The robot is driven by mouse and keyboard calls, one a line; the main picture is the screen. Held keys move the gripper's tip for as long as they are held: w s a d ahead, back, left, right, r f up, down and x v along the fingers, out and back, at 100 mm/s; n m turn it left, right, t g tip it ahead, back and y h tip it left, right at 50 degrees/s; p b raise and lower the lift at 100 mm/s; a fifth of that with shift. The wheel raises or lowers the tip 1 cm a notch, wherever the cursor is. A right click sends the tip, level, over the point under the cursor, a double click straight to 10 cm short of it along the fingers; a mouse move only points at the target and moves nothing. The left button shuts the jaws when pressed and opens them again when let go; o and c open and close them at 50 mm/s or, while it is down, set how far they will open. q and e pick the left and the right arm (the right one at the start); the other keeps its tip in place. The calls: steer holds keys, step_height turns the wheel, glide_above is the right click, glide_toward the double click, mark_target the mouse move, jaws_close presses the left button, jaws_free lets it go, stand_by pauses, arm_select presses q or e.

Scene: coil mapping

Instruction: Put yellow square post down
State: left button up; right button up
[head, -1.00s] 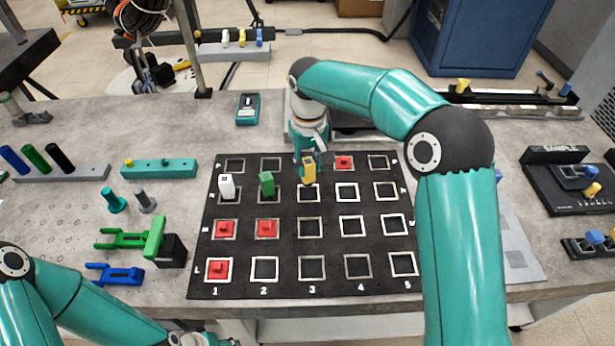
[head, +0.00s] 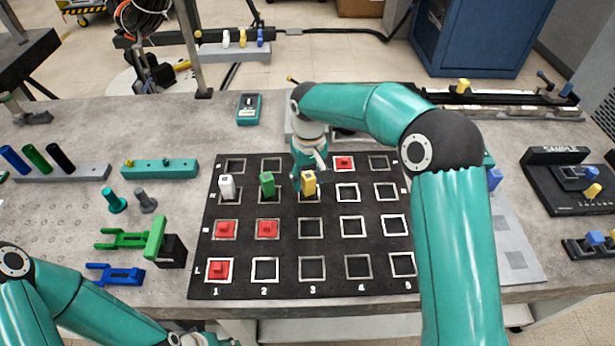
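The yellow square post (head: 309,184) stands roughly upright at the column 3 square of the second row from the back on the black mat (head: 330,281). Its lower end is at that square's white outline; I cannot tell whether it is fully seated. My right gripper (head: 309,170) is just behind the post, with its fingers around it; it looks shut on the post, and the post partly hides the fingertips. My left gripper (head: 203,340) is at the bottom edge, mostly cut off, so its opening cannot be told.
A green post (head: 267,185) and a white post (head: 227,187) stand left of the yellow one in the same row. Red blocks (head: 267,228) sit in several other squares. Green (head: 130,239) and blue (head: 118,275) forked parts lie left of the mat. The mat's front right squares are empty.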

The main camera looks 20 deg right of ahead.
mark_target(309, 176)
step_height(309, 176, up, 12)
stand_by(0.8)
stand_by(0.3)
